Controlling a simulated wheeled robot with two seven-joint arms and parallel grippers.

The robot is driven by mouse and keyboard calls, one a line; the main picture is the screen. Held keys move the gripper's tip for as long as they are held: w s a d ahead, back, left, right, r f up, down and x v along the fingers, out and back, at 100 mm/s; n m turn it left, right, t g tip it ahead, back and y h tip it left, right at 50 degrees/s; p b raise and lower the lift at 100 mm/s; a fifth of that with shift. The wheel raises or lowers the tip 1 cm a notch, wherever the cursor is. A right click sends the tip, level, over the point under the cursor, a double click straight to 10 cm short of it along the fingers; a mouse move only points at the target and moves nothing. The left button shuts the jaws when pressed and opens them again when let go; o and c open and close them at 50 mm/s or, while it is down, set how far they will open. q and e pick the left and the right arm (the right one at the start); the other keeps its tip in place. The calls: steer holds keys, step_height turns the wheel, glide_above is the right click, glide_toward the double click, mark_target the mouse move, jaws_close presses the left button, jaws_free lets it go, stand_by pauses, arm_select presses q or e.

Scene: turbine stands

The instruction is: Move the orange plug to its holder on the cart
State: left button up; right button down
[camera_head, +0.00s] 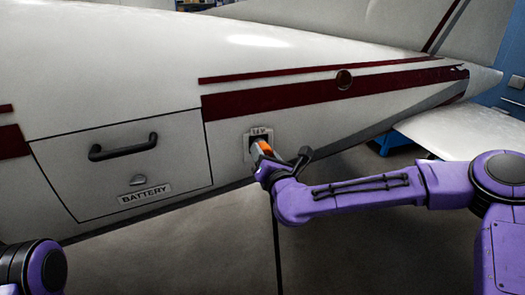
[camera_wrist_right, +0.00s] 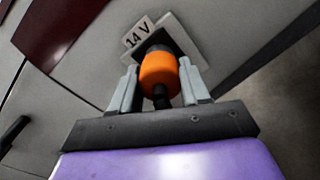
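The orange plug (camera_wrist_right: 159,72) sits in the square 14 V socket (camera_wrist_right: 172,30) on the white fuselage side. In the head view the plug (camera_head: 265,147) is a small orange patch at the socket (camera_head: 254,135), mostly covered by my right gripper (camera_head: 268,158). In the right wrist view, the two grey fingers of my right gripper (camera_wrist_right: 160,82) are on either side of the plug's orange body and appear to touch it. A thin black part of the plug points back toward the palm. My left gripper is out of view. No cart or holder shows.
A battery hatch (camera_head: 120,165) with a black handle (camera_head: 123,147) is left of the socket. Open grey floor lies under the fuselage. My purple left arm link is at lower left.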

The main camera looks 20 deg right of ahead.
steer(key=shift+s+f, duration=0.1)
steer(key=shift+s, duration=0.05)
steer(key=shift+s, duration=0.4)
steer(key=shift+b, duration=0.35)
steer(key=shift+s+d+b, duration=0.1)
steer(key=shift+s+b, duration=0.45)
steer(key=shift+s, duration=0.95)
